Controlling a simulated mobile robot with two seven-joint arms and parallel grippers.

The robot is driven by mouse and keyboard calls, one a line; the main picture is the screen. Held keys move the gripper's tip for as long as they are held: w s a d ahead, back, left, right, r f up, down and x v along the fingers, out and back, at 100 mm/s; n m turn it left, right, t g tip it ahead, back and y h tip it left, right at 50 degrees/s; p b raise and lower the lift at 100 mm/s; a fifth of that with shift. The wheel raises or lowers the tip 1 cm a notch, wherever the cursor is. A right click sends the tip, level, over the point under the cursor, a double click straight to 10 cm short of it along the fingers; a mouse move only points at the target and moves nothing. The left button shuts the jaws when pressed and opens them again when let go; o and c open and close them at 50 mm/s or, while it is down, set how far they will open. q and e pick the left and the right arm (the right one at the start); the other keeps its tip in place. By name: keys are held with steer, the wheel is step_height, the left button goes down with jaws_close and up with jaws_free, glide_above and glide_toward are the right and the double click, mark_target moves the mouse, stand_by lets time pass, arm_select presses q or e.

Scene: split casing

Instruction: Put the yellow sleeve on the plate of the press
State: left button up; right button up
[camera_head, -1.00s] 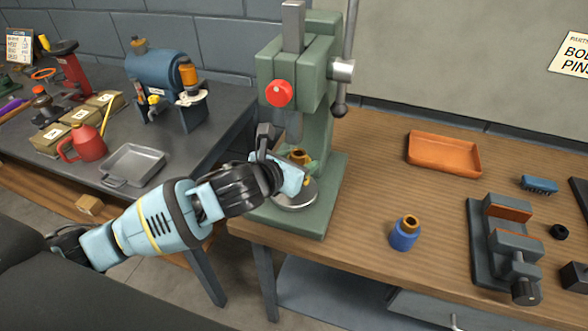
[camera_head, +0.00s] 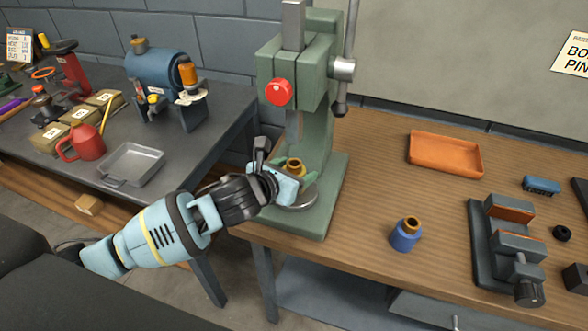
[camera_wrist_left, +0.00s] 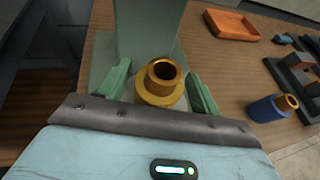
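The yellow sleeve (camera_head: 295,168), with a bronze bush standing up in it, is at the press (camera_head: 325,165), over its round metal plate (camera_head: 302,203). My left gripper (camera_head: 296,176) is around it, low over the plate. In the left wrist view the sleeve (camera_wrist_left: 160,90) stands upright between the two green fingers, with a narrow gap showing on each side, so the fingers look open. The gripper hides the sleeve's foot in the head view, so I cannot tell whether it touches the plate. My right gripper is not in view.
The press ram (camera_head: 293,125) hangs just above and behind the sleeve. A blue sleeve with a bronze bush (camera_head: 404,237), an orange tray (camera_head: 445,153) and a vise (camera_head: 508,245) stand on the wooden bench to the right. Bench between press and blue sleeve is clear.

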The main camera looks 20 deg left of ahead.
arm_select(q)
steer(key=shift+o, duration=0.3)
steer(key=shift+s+r, duration=0.1)
steer(key=shift+r, duration=0.05)
steer(key=p+v, duration=0.1)
steer(key=v, duration=1.1)
steer(key=s+d+f+n+g, duration=0.15)
steer(key=s+f+n, duration=0.25)
steer(key=f+n, duration=0.55)
steer(key=s+d+f+n+g, duration=0.15)
steer(key=s+f+n, duration=0.25)
steer(key=f+n, duration=0.55)
steer(key=s+a+f+n+y, duration=0.1)
steer(key=s+a+f+n, duration=0.1)
steer(key=s+f+n, duration=0.4)
steer(key=s+a+f+n+g+y, duration=0.1)
steer(key=s+a+f+n, duration=0.1)
steer(key=s+f+n, duration=0.4)
steer(key=s+n, duration=0.5)
steer(key=n, duration=0.1)
steer(key=shift+a+f, duration=0.2)
steer(key=shift+f, duration=0.05)
